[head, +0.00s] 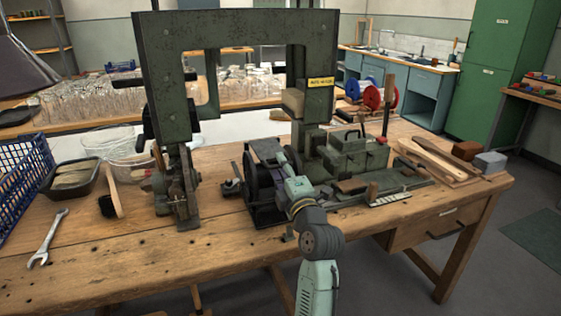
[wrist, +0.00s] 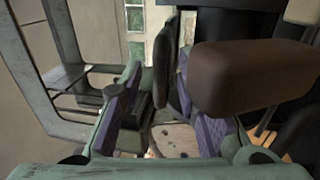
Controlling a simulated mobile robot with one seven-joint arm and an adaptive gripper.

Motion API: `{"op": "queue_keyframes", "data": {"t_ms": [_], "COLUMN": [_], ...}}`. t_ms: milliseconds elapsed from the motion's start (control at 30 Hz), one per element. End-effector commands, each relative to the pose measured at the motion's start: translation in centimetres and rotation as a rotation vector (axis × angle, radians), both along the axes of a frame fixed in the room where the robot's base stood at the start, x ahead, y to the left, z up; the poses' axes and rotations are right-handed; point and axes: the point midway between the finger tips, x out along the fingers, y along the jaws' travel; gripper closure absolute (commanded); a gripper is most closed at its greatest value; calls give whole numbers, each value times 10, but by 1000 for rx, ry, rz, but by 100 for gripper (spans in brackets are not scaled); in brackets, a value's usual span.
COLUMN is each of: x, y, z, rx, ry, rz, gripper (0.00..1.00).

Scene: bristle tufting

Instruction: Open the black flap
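The black flap looks like the thin dark plate with rounded ends (wrist: 166,62) seen nearly edge-on in the wrist view. It stands upright between the two purple-padded fingers of my gripper (wrist: 158,108), with a visible gap to the left finger. Whether it touches the right finger I cannot tell. My gripper is open. In the head view my gripper (head: 283,163) is at the dark machine part (head: 262,180) in the middle of the bench, and I cannot make out the flap clearly there.
A brown rounded block (wrist: 250,76) is close by the right finger in the wrist view. A tall green machine frame (head: 236,28) rises behind my gripper. A green machine body (head: 345,160) stands to the right. The front left of the wooden bench (head: 150,262) is largely clear.

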Motion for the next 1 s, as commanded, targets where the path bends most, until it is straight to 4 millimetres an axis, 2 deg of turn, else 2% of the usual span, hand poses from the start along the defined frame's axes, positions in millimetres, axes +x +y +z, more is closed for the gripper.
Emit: {"op": "queue_keyframes", "data": {"t_ms": [367, 800, 1000], "x": [5, 5, 5], "y": [2, 2, 2], "z": [1, 1, 1], "rx": [-1, 0, 0], "ry": [-1, 0, 0], "rz": [0, 0, 0], "gripper": [71, 100, 100]}}
